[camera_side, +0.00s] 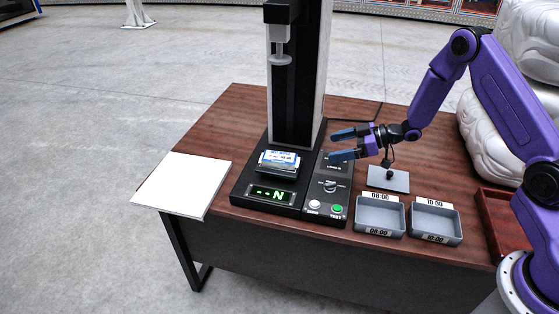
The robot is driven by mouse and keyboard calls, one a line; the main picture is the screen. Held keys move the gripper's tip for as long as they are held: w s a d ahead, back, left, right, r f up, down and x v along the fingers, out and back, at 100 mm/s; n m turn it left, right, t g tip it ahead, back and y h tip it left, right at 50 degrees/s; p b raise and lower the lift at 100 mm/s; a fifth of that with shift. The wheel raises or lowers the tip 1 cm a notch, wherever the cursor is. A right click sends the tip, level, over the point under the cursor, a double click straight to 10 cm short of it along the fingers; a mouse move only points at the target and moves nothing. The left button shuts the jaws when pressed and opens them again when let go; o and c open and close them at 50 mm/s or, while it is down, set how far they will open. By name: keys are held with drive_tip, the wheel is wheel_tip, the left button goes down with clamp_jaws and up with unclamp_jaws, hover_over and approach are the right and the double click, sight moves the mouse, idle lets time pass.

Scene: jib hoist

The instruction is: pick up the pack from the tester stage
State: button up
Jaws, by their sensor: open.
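The pack (279,161) is a small blue and white block lying on the tester stage, at the foot of the dark column. The tester (298,80) is tall and black with a pale side, and its press head (281,56) hangs well above the pack. My gripper (338,145) is to the right of the pack, over the tester's control panel. Its two blue fingers point left and stand apart with nothing between them. The fingertips are clear of the pack in this view.
The display (270,195) shows an N. Two grey trays labelled 08:00 (379,217) and 10:00 (434,223) stand at the front right. A grey plate with a thin stand (388,179) is below my wrist. A white board (183,186) lies at the left table edge.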

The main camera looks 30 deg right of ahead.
approach(286, 158)
drive_tip(key=x, duration=0.5)
drive_tip(key=shift+w+f, duration=0.15)
drive_tip(key=shift+w, duration=0.15)
drive_tip(key=shift+x, duration=2.6)
drive_tip(key=shift+a, duration=0.1)
drive_tip(key=c, duration=1.1)
